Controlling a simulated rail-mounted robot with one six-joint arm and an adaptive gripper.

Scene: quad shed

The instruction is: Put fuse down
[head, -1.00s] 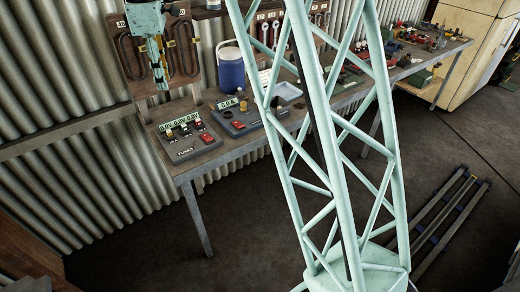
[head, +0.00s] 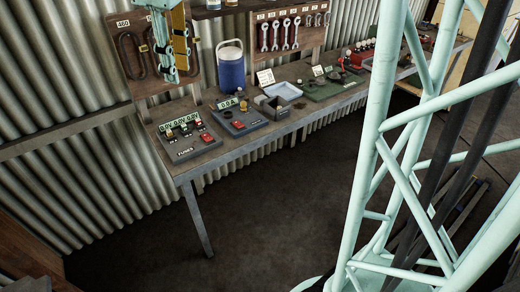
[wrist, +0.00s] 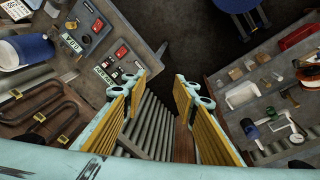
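The grey fuse panel (head: 185,136), lettered FUSES, sits at the left end of the bench. It carries green displays, small dark and pale parts and a red switch. It also shows in the wrist view (wrist: 120,57), above left of my gripper. My gripper (head: 178,72) hangs high in front of the wall's hook board in the head view. In the wrist view my gripper (wrist: 164,80) has its yellow-padded fingers spread wide with nothing between them. I cannot make out a separate loose fuse; the panel's small parts are too small to tell apart.
A second panel (head: 236,118) with a green display stands beside the fuse panel. The hook board (head: 142,55) is close behind my gripper. Floor before the bench is clear.

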